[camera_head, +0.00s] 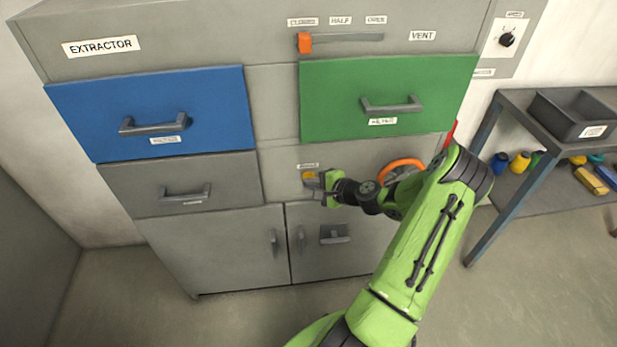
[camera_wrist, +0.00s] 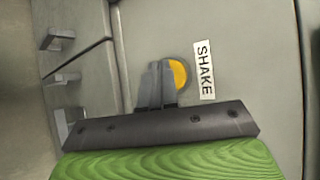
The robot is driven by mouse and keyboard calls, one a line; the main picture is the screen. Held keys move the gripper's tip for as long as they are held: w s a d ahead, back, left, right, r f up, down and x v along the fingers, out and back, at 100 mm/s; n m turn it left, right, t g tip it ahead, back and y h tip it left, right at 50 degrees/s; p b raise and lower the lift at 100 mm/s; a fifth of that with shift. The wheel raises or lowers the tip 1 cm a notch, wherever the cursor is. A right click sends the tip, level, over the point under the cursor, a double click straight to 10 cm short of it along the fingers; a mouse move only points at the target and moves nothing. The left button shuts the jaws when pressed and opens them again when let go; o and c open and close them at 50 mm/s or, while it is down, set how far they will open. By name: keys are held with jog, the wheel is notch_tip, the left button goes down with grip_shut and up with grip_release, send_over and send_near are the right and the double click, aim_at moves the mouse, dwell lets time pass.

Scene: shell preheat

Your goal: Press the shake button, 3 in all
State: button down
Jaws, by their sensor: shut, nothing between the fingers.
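The shake button is a round yellow disc (camera_head: 309,176) on the grey machine front, below the green drawer. In the wrist view the yellow button (camera_wrist: 178,74) shows beside a white label (camera_wrist: 204,70) reading SHAKE. My gripper (camera_head: 315,183) is in front of the button, its fingers together and empty. In the wrist view the shut fingertips (camera_wrist: 158,70) overlap the left part of the button, hiding some of it. I cannot tell whether the tips touch it.
A blue drawer (camera_head: 152,109) and a green drawer (camera_head: 388,97) are closed above. An orange wheel (camera_head: 400,170) is right of the button, partly behind my arm. An orange vent slider (camera_head: 305,42) sits at the top. A shelf with a grey bin (camera_head: 573,117) stands right.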

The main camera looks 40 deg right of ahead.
jog(key=shift+w+d, duration=0.1)
jog(key=shift+w, duration=0.05)
dwell(0.5)
jog(key=shift+s+a, duration=0.45)
jog(key=shift+s, duration=0.25)
jog(key=s+a, duration=0.1)
jog(key=s, duration=0.1)
jog(key=s+a, duration=0.2)
jog(key=shift+b, duration=0.3)
dwell(2.3)
